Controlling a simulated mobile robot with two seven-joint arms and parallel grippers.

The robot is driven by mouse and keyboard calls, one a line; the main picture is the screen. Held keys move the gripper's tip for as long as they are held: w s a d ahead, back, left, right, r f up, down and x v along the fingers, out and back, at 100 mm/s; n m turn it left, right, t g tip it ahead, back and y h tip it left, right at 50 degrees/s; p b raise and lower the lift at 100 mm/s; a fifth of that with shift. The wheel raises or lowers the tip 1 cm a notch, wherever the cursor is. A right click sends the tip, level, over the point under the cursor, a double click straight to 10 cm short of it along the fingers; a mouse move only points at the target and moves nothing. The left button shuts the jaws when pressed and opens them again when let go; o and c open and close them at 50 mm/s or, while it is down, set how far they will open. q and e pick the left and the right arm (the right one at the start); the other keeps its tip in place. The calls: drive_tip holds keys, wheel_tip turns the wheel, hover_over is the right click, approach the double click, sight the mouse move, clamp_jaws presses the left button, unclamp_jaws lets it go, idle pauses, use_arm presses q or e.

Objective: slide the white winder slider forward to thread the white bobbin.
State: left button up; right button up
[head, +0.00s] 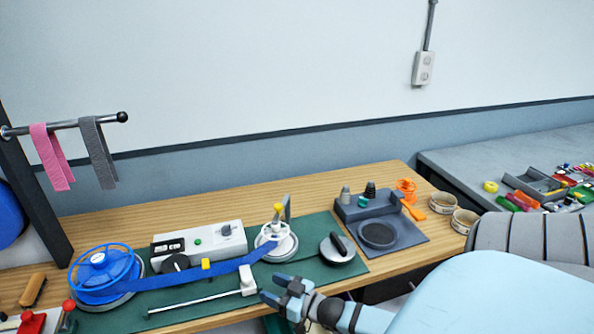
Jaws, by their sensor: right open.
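The white winder slider (248,280) is a small upright block at the right end of a thin pale rod (195,303), near the green mat's front edge. The white bobbin (286,249) sits behind it and to its right, under a yellow-tipped post. A blue strap (190,277) runs from a blue reel (100,270) on the left to the bobbin; I cannot tell whether it is threaded in. My right gripper (272,287) is open and empty, just right of the slider, its fingers pointing left. I cannot tell whether it touches the slider. My left gripper is out of view.
A white control box (200,243) stands behind the strap. A round lidded piece (337,249) and a dark grey tray (378,234) are right of the bobbin. A rail with pink and grey straps (98,150) is at far left. A second bench (460,160) is at right.

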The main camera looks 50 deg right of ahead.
drive_tip(key=s+d, duration=0.1)
drive_tip(key=s, duration=0.6)
drive_tip(key=shift+s+d+b, duration=0.3)
drive_tip(key=shift+s, duration=0.05)
drive_tip(key=shift+a, duration=0.1)
drive_tip(key=s+a+f+g+p, duration=0.1)
drive_tip(key=s+a+g+p, duration=0.1)
drive_tip(key=a, duration=0.9)
drive_tip(key=s+a+f+g+p, duration=0.2)
drive_tip(key=s+a+g+p, duration=0.1)
drive_tip(key=a, duration=0.9)
drive_tip(key=shift+s+f+n+g+p, duration=0.2)
drive_tip(key=shift+s+n+g+p, duration=0.3)
drive_tip(key=shift+g, duration=0.3)
drive_tip(key=shift+w, duration=0.15)
